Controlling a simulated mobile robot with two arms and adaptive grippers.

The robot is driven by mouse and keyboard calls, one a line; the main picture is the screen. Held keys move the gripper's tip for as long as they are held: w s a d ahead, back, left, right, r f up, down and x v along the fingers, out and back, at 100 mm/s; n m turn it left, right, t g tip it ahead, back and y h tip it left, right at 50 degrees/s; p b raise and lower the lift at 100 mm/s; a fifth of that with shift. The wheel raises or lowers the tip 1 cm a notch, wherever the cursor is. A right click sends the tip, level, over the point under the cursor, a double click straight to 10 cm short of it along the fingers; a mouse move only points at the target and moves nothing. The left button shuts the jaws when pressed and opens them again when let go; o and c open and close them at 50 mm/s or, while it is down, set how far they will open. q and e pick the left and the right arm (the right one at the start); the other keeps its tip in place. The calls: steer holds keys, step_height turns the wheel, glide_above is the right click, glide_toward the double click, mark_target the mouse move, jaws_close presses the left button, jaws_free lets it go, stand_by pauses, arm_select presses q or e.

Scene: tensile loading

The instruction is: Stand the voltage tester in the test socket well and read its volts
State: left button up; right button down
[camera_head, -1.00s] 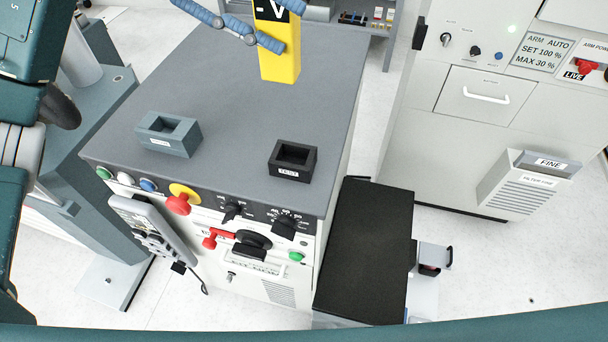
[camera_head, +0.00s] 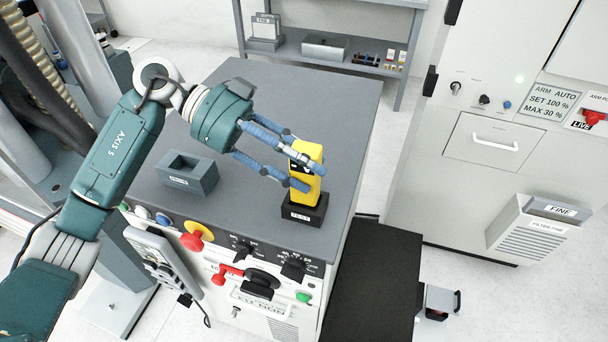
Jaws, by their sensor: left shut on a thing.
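The yellow voltage tester (camera_head: 302,198) is upright, with its lower end at the black well labelled TEST (camera_head: 304,215) on the grey bench top. The well's opening is hidden behind the tester, so I cannot tell how deep it sits. My left gripper (camera_head: 305,178) is shut on the tester, its blue fingers on either side of the yellow body. The tester's display is not readable from here. My right gripper is not in view.
A grey open holder (camera_head: 187,173) stands empty on the bench, left of the well. The bench front carries a red-and-yellow button (camera_head: 195,235), knobs and a red lever (camera_head: 230,272). A black surface (camera_head: 375,280) lies right of the bench. The bench's back area is clear.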

mark_target(290, 173)
arm_select(q)
step_height(290, 173, down, 3)
steer(key=shift+f+p, duration=0.15)
steer(key=shift+p, duration=0.2)
steer(key=shift+f, duration=0.1)
steer(key=shift+f, duration=0.1)
steer(key=o, duration=1.1)
steer(key=shift+c, duration=0.2)
steer(key=o, duration=0.3)
